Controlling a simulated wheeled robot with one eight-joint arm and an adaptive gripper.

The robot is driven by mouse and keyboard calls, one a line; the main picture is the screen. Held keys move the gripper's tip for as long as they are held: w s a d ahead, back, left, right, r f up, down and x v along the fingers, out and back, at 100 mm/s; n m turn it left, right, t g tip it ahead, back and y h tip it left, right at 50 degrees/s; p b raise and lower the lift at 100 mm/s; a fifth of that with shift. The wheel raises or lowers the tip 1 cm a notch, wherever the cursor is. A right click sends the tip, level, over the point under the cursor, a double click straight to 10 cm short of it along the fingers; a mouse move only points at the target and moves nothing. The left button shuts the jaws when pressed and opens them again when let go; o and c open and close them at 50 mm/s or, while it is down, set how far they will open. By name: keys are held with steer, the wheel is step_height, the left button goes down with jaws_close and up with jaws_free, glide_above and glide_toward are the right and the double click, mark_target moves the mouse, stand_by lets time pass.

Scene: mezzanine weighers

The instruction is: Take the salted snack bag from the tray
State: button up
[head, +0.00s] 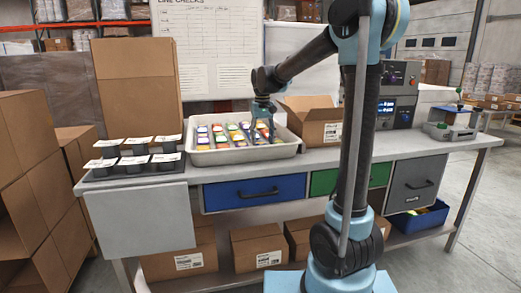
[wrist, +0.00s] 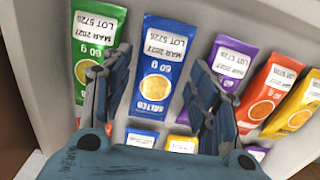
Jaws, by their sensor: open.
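The salted snack bag (wrist: 160,65) is blue with a yellow round picture and a white label, and lies in the back row in the wrist view. My gripper (wrist: 155,78) is open, its fingers on either side of the lower part of this bag, apparently above it and not visibly touching. In the head view my gripper (head: 264,132) points down over the tray's right half. Contact depth is hard to tell.
A green bag (wrist: 92,50) is close left of the salted bag; a purple bag (wrist: 230,65), a red bag (wrist: 268,88) and a yellow bag (wrist: 297,105) are to its right. An open carton (head: 312,125) stands right of the tray, and a black rack (head: 130,170) left.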

steer(key=shift+f, duration=1.85)
steer(key=shift+c, duration=0.5)
steer(key=c, duration=0.6)
steer(key=shift+r, duration=0.1)
